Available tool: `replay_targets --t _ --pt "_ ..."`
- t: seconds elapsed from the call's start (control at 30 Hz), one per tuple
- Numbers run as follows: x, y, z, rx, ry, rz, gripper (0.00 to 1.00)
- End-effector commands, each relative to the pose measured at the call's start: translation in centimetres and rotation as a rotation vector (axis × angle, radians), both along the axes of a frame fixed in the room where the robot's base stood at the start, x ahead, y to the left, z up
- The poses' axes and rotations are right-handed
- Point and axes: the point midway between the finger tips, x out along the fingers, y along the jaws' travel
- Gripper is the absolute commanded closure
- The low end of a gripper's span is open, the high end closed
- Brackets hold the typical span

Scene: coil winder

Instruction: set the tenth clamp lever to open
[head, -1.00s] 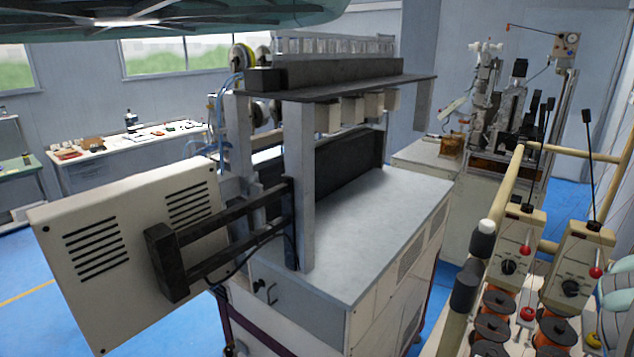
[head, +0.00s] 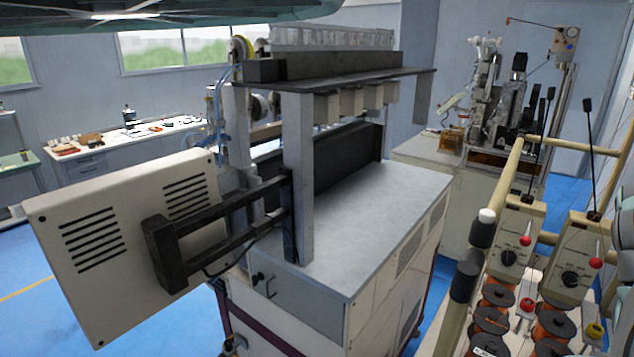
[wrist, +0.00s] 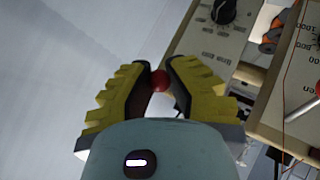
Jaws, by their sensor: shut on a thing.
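In the wrist view, my gripper (wrist: 158,78) has yellow, ribbed fingers with dark pads, closed around a small red ball knob (wrist: 158,83). The knob sits between the fingertips, and the stem below it is mostly hidden by the gripper. A beige control box (wrist: 201,38) with a black dial (wrist: 223,10) lies just beyond the right finger. In the head view, beige control boxes (head: 519,222) at the right carry levers with red knobs (head: 525,240), (head: 596,263). I cannot tell which lever is the tenth, nor its setting.
In the wrist view, a second box (wrist: 287,75) with a metal lever (wrist: 303,108) is close at the right. In the head view, copper spools (head: 492,320), thin upright rods and a beige rail (head: 510,180) crowd the right. A white-topped machine (head: 375,215) fills the middle.

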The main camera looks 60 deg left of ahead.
Motion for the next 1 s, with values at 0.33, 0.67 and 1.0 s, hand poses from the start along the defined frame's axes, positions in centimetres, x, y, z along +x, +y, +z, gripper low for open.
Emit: replay_targets --t 0.33,0.67,1.0 --pt "0.04 -0.08 0.04 0.0 -0.004 -0.002 0.71" --pt "0.02 -0.02 0.02 0.001 -0.003 -0.001 0.49" --pt "-0.13 -0.11 -0.09 0.013 -0.044 -0.001 0.49"
